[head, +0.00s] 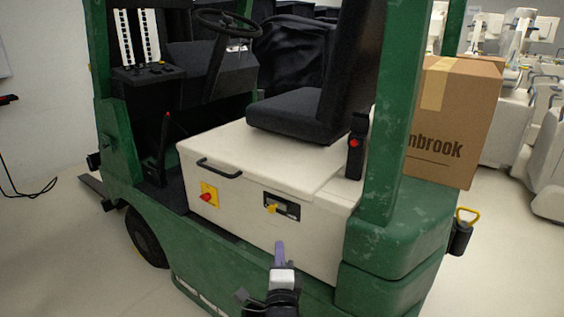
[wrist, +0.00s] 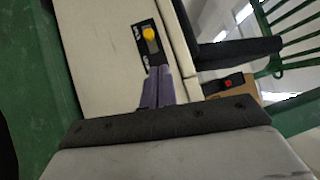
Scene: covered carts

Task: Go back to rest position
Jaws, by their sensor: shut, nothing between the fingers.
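My gripper (head: 279,248) is in front of the cream side panel of a green forklift (head: 260,262), with its purple fingers pointing up toward the panel. In the wrist view the two fingers of my gripper (wrist: 158,76) are together, with nothing seen between them. A black plate with a yellow key-like knob (head: 272,208) is on the panel just above the fingertips. The same yellow knob (wrist: 149,34) shows above the fingertips in the wrist view. I cannot tell whether the fingers touch the panel.
A red knob on a yellow plate (head: 209,195) sits left of the key plate. A black seat (head: 295,125) and steering wheel (head: 228,23) are above. A cardboard box (head: 455,120) rests at the forklift's rear. Clear floor (head: 495,265) lies at the right.

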